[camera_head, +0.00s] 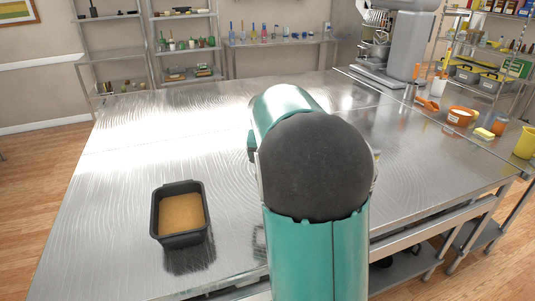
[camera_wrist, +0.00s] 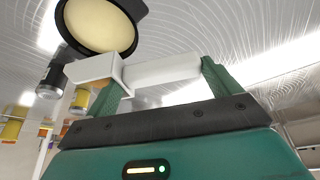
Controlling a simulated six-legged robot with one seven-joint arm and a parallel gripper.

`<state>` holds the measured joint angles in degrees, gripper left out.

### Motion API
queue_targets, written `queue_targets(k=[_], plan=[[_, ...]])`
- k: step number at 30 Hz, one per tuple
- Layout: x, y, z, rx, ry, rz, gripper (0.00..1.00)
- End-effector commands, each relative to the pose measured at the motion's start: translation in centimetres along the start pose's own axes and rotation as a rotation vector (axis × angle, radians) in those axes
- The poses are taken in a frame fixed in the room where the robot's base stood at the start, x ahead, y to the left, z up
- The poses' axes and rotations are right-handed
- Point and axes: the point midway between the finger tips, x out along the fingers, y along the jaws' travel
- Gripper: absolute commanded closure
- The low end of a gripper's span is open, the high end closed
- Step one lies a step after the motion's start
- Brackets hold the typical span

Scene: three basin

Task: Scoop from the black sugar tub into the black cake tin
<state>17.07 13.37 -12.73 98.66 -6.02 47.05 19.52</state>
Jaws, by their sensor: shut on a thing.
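A black rectangular container (camera_head: 155,221) with tan, grainy-looking contents stands on the steel table at the lower left of the head view. A round container with a dark rim (camera_wrist: 133,8) and smooth pale contents shows at the top left of the wrist view. The pictures do not make certain which is the sugar tub and which the cake tin. My gripper (camera_wrist: 160,75) is shut on a white handle (camera_wrist: 170,70), apparently the scoop's, which runs crosswise between the green fingers. I cannot make out the scoop's bowl. In the head view my arm hides the gripper.
The steel table (camera_head: 120,140) is mostly clear around the rectangular container. A grey mixer (camera_head: 405,50) stands at the back right. An orange bowl (camera_head: 460,116), a yellow cup (camera_head: 525,143) and small items line the right edge. Shelves stand along the back wall.

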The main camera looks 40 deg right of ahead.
Motion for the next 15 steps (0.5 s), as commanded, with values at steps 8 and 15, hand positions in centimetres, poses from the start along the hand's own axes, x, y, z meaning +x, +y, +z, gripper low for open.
queue_targets(k=[8,15], plan=[[-0.14,0.19,0.42,-0.001,0.0,0.0,0.4],[-0.26,0.51,0.68,0.008,-0.002,-0.008,0.4]])
